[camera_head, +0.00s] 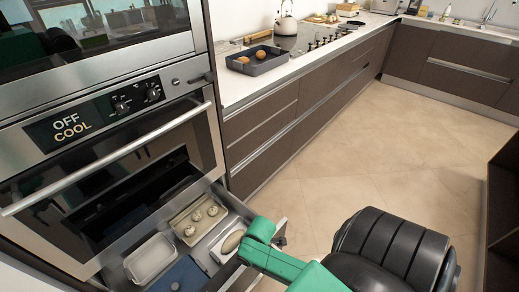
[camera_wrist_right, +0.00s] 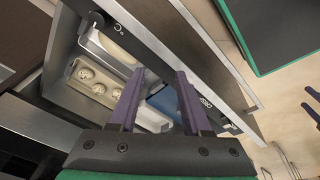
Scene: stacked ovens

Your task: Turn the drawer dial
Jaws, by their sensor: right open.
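The open drawer (camera_head: 283,213) below the oven holds trays and dishes. A dark knob, which looks like the drawer dial (camera_wrist_right: 97,19), shows near the upper left of the right wrist view, beside a "°C" mark on the drawer front. In the head view a small dark knob (camera_head: 281,241) shows at the drawer's front edge, next to my green right arm. My right gripper (camera_wrist_right: 160,74) has its two purple fingers apart, with nothing between them. Its fingertips appear over the drawer's front edge area, apart from the dial. In the head view my arm hides the fingers.
The drawer holds a tray with several round items (camera_head: 180,231), a white dish (camera_head: 150,259) and a blue item (camera_head: 178,280). The oven handle (camera_head: 110,160) runs above it. A counter (camera_head: 240,92) stands behind. Open floor (camera_head: 400,150) lies to the right.

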